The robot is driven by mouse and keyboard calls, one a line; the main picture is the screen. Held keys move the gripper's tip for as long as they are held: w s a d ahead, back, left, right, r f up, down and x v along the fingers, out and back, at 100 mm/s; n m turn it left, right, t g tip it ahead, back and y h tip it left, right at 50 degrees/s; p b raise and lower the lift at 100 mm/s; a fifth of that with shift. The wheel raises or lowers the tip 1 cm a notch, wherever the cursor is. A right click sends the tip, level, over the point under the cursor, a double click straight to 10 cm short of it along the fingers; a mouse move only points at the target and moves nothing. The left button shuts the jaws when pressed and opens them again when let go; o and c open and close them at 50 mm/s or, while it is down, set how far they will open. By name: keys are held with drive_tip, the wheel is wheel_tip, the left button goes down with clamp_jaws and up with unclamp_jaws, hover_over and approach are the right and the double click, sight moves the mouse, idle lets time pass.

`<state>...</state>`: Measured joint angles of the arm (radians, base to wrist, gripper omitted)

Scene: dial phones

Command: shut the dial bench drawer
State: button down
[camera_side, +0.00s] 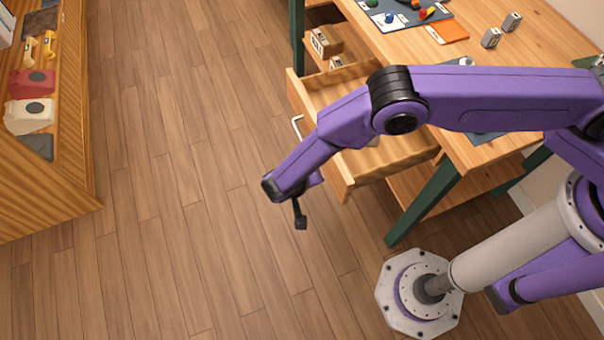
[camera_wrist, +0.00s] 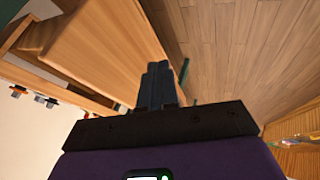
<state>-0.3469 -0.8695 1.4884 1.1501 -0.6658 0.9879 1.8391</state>
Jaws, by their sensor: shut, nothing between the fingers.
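The bench drawer (camera_side: 340,180) is pulled out from under the wooden bench top (camera_side: 480,110), in the side view. Its front panel faces left and carries a pale handle (camera_side: 296,127). My arm crosses above the drawer and hides its middle. My gripper (camera_side: 301,224) is shut and empty, pointing down beyond the near end of the drawer front and apart from it. In the wrist view the closed fingers (camera_wrist: 158,85) stand in front of a wooden panel (camera_wrist: 105,45) that looks like part of the drawer. I cannot tell its exact distance from the fingers.
A dark mat (camera_side: 395,15) with coloured parts and an orange card (camera_side: 447,32) lie on the bench. A shelf with phones (camera_side: 32,85) stands at left. The floor between is clear.

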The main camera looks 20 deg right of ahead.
sight(329, 167)
drive_tip(key=shift+d+r, duration=0.1)
drive_tip(key=shift+d, duration=1.75)
drive_tip(key=d, duration=2.2)
drive_tip(key=shift+d, duration=0.4)
